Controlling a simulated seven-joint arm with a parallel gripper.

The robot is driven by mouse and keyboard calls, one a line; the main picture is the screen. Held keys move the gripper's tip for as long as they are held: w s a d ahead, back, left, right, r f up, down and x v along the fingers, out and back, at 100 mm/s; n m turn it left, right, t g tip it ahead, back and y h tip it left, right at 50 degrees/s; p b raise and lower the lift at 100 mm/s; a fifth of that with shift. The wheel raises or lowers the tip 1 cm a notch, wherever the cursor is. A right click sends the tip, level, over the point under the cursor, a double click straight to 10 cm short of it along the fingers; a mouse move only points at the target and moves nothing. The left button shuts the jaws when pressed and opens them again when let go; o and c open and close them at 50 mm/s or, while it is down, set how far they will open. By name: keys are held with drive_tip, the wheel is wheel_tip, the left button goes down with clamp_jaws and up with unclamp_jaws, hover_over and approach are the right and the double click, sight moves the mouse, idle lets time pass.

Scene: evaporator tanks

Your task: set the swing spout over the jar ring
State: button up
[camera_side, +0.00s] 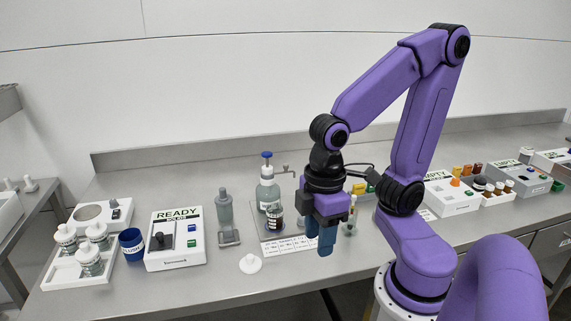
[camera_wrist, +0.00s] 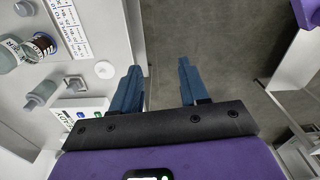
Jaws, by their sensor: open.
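A pale green tank (camera_side: 267,190) with a blue knob on top stands on a metal plate (camera_side: 262,238) in the side view. A thin metal arm (camera_side: 285,170), perhaps the swing spout, reaches right from near its top. A dark-labelled jar (camera_side: 275,217) stands in front of the tank; the jar also shows at the left of the wrist view (camera_wrist: 42,46). I cannot make out the jar ring. My gripper (camera_side: 320,247) is open and empty, pointing down near the bench's front edge, right of the jar. Its blue fingers (camera_wrist: 159,68) are apart over the floor in the wrist view.
A white READY box (camera_side: 174,240), a blue cup (camera_side: 131,245) and a tray of jars (camera_side: 78,270) stand at left. More boxes (camera_side: 452,195) stand at right. My arm hides some bench.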

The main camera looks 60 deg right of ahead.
drive_tip(key=w+d+r+m, duration=0.3)
drive_tip(key=w+m, duration=0.2)
drive_tip(key=w, duration=0.2)
drive_tip(key=w+d+r+m, duration=0.2)
drive_tip(key=w+d+m, duration=0.1)
drive_tip(key=w+m, duration=0.25)
drive_tip(key=w+d+r+m, duration=0.3)
drive_tip(key=w+m, duration=0.2)
drive_tip(key=w, duration=0.2)
drive_tip(key=w+d+r+m, duration=0.25)
drive_tip(key=d+m, duration=0.35)
drive_tip(key=d, duration=0.5)
drive_tip(key=w+d+r+m, duration=0.25)
drive_tip(key=d+m, duration=0.45)
drive_tip(key=d, duration=0.4)
drive_tip(key=f, duration=1.7)
drive_tip(key=shift+w+a+f, duration=0.2)
drive_tip(key=shift+a+f, duration=0.05)
drive_tip(key=shift+f, duration=0.05)
drive_tip(key=shift+c, duration=0.2)
clamp_jaws()
